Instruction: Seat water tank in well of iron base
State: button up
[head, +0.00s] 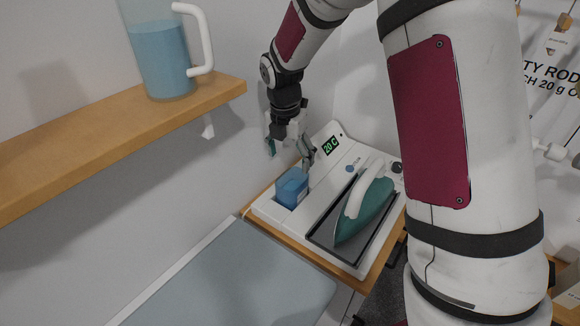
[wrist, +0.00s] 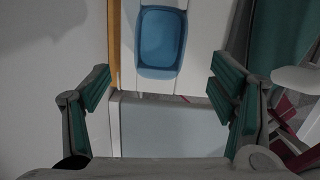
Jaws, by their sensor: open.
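The blue water tank (head: 292,187) is at the left part of the white iron base (head: 345,160), at its well, with its upper part showing. How deep it sits I cannot tell. In the wrist view the tank (wrist: 160,40) shows from above as a rounded blue rectangle within the white base (wrist: 127,40). My gripper (head: 290,148) is open and empty, above and behind the tank in the head view. In the wrist view its fingers (wrist: 160,90) are spread wide, with the tank beyond them and apart from both.
A teal iron (head: 366,208) with a white handle rests on a dark plate right of the tank. A wooden shelf (head: 120,120) with a blue-filled jug (head: 163,55) is at upper left. A grey-blue board (head: 235,275) lies in front. A small display reads 20 C.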

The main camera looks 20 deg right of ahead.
jog(key=s+d+r+m+t, duration=0.1)
jog(key=s+r+m+t, duration=0.1)
jog(key=s+r+m, duration=1.2)
jog(key=s+r+m+t+y, duration=0.1)
jog(key=s+r+m, duration=0.5)
jog(key=s+m, duration=0.6)
jog(key=s+t, duration=0.1)
jog(key=s, duration=0.1)
jog(key=shift+s+t, duration=0.3)
jog(key=shift+s, duration=0.1)
jog(key=shift+d+r, duration=0.1)
